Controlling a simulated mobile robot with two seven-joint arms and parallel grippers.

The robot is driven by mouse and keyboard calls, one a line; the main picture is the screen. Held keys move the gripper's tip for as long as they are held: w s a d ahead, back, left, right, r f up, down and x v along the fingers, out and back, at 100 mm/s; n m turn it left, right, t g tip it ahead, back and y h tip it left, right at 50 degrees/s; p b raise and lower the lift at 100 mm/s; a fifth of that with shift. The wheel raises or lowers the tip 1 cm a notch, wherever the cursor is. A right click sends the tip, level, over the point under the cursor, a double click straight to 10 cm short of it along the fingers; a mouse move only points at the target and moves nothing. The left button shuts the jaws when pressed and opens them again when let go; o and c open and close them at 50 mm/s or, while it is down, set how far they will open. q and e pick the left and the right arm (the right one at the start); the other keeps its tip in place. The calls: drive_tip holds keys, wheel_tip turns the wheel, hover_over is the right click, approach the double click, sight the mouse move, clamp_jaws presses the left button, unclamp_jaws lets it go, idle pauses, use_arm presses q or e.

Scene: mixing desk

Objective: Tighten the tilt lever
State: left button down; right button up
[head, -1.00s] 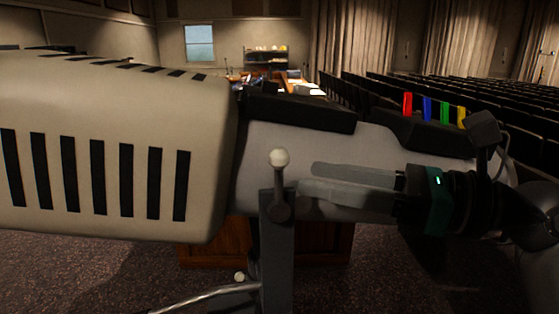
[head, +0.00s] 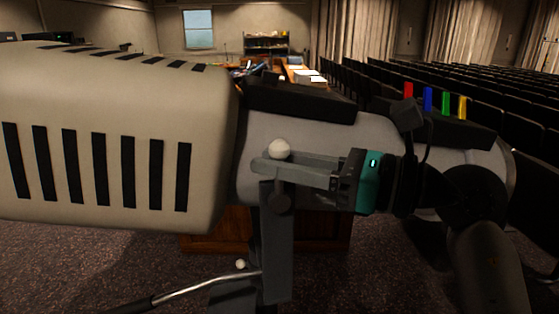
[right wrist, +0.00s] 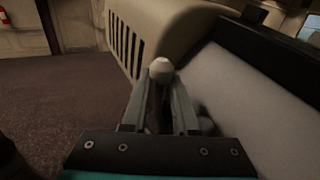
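The lever has a white ball knob (head: 280,149) on a short stem. It stands upright at the top of a grey bracket (head: 276,245) beside the big lamp housing. My right gripper (head: 268,163) reaches in from the right, with one finger on each side of the lever just below the knob. In the right wrist view the knob (right wrist: 162,69) shows at the fingertips, between the two fingers. A gap remains between the fingers, and I cannot tell whether they press on the stem. My left gripper is not in view.
The beige slotted lamp housing (head: 110,140) fills the left, joined to a grey barrel (head: 255,135) behind my fingers. A curved handle (head: 205,289) extends low left. Coloured tabs (head: 427,98) stand at the right. Seat rows (head: 470,85) lie beyond.

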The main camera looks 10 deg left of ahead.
clamp_jaws()
drive_tip(key=shift+r, duration=0.1)
